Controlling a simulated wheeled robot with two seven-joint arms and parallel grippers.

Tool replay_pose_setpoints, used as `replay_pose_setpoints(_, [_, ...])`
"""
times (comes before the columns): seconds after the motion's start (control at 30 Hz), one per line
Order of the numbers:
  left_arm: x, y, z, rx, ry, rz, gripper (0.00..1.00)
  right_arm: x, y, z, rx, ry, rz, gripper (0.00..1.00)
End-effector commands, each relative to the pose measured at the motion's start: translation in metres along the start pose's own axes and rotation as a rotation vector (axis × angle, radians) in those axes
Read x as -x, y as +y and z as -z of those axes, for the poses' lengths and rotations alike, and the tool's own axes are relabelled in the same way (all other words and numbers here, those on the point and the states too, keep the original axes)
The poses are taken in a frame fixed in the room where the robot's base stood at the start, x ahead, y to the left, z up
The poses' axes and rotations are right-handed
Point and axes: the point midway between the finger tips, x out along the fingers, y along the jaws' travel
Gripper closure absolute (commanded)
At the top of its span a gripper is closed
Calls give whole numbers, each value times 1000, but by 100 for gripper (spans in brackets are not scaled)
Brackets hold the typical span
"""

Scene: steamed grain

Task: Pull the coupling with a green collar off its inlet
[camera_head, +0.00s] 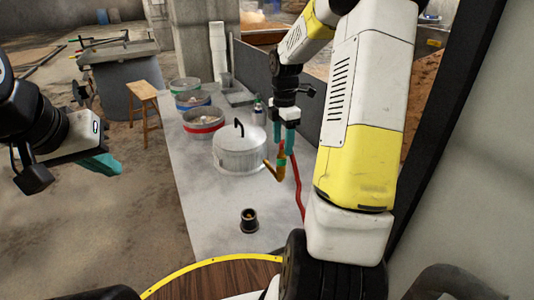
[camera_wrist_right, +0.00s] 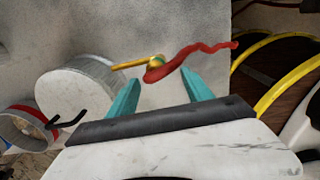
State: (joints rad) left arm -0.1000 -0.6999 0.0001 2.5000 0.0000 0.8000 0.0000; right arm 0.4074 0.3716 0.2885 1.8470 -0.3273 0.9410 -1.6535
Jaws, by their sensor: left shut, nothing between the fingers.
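The coupling with a green collar (camera_head: 281,158) sits at the end of a brass inlet pipe (camera_head: 271,172) beside the lidded metal pot (camera_head: 236,152). In the right wrist view the coupling (camera_wrist_right: 155,61) joins the brass pipe (camera_wrist_right: 130,65) to a red hose (camera_wrist_right: 195,49). My right gripper (camera_head: 284,150) is open above the coupling. Its teal fingers (camera_wrist_right: 160,76) are spread, with the coupling just beyond the tips and nothing clearly held. My left gripper (camera_head: 103,164) is shut and empty, off to the left of the table.
Steel bowls with coloured bands (camera_head: 204,121) stand on the grey table (camera_head: 200,215) behind the pot. A small black cup (camera_head: 249,220) stands near the front. A wooden stool (camera_head: 143,92) is on the floor at left. The table's front left part is clear.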

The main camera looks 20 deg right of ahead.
Motion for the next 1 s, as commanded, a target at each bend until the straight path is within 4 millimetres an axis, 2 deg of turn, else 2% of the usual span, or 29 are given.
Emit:
replay_pose_setpoints(0.43, [0, 0, 0, 0, 0, 0, 100, -9, 0, 1, 2, 2, 1, 47])
replay_pose_setpoints(1.0, [0, 0, 0, 0, 0, 0, 100, -80, 0, 1, 2, 2, 1, 47])
